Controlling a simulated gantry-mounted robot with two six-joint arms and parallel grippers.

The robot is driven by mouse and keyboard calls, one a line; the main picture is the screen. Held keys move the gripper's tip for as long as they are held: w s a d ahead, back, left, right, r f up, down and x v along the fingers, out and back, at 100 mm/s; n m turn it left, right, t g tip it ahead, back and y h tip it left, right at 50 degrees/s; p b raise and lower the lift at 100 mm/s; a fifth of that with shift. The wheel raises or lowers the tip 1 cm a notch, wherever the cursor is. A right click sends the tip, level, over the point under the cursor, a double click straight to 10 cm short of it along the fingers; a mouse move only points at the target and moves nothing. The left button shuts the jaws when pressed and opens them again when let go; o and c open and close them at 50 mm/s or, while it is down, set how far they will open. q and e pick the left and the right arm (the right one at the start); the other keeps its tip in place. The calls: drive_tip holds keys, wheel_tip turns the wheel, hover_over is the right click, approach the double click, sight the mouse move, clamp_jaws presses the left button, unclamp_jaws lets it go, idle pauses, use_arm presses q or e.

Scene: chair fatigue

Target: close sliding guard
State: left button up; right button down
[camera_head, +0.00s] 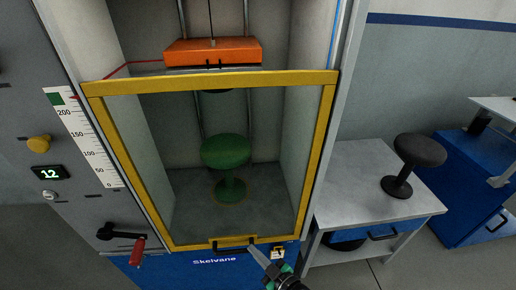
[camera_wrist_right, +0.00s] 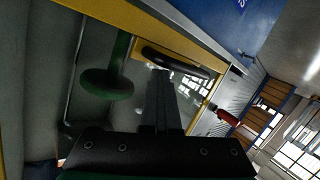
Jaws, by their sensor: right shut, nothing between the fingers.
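The sliding guard (camera_head: 95,89) is a clear panel in a yellow frame across the front of the test machine. Its lower bar lies just above the blue base panel (camera_head: 190,259). The guard's dark handle (camera_head: 232,246) is at the middle of that bar, and it also shows in the right wrist view (camera_wrist_right: 175,62). My right gripper (camera_head: 252,250) is shut and empty, with its tips close beside the right end of the handle. In the wrist view its fingers (camera_wrist_right: 163,85) point toward the handle; whether they touch it I cannot tell. My left gripper is not in view.
A green stool (camera_head: 226,152) stands behind the guard, under an orange block (camera_head: 213,51). A lever with a red grip (camera_head: 138,252) is at lower left. A dark stool (camera_head: 420,150) stands on the grey side table (camera_head: 350,180) at right.

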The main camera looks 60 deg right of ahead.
drive_tip(key=shift+s+f, duration=0.15)
drive_tip(key=shift+f, duration=0.35)
drive_tip(key=s+a+r+p, duration=0.2)
drive_tip(key=s+a+r, duration=0.2)
drive_tip(key=s+r, duration=0.3)
drive_tip(key=shift+s+a, duration=0.2)
drive_tip(key=shift+s, duration=0.6)
drive_tip(key=shift+r, duration=0.2)
